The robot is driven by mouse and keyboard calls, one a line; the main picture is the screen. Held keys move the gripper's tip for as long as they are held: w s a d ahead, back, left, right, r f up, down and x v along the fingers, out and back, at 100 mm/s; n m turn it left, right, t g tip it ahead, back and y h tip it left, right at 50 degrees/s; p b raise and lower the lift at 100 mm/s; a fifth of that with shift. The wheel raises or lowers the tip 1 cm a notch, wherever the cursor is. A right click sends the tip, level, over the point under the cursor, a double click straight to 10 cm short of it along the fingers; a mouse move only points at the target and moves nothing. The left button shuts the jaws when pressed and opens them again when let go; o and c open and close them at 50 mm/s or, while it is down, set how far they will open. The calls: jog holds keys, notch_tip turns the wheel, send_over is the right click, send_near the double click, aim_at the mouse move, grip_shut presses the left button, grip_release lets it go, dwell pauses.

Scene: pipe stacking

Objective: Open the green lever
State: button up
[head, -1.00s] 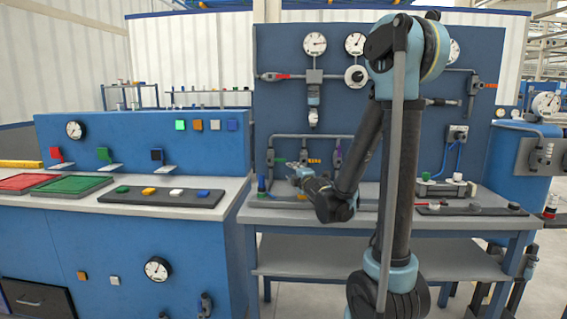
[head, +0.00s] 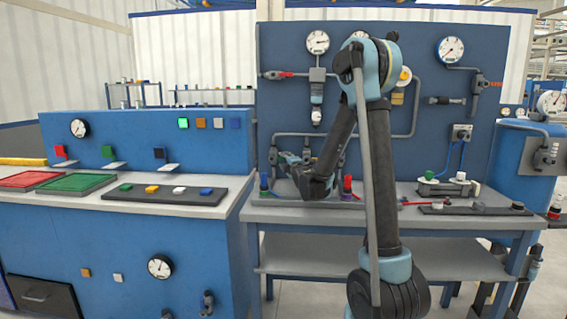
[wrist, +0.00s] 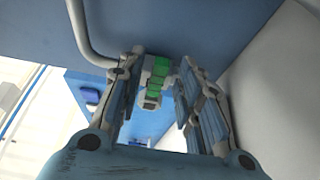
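The green lever (wrist: 158,76) sits on a grey valve fitting (wrist: 152,98) in the wrist view, against a blue surface. My gripper (wrist: 163,68) is open, with one finger on each side of the lever. Visible gaps remain between the lever and both fingers. In the head view my gripper (head: 283,158) is at the left end of the low pipe on the blue panel. There the gripper and arm hide the lever, so I cannot make it out.
A grey pipe (wrist: 85,35) bends close to the left finger. The blue panel (head: 425,130) carries gauges and pipes behind my arm. Small coloured parts stand on the grey bench (head: 300,215). The left console (head: 85,215) holds red and green trays.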

jog(key=shift+x, duration=1.1)
grip_shut()
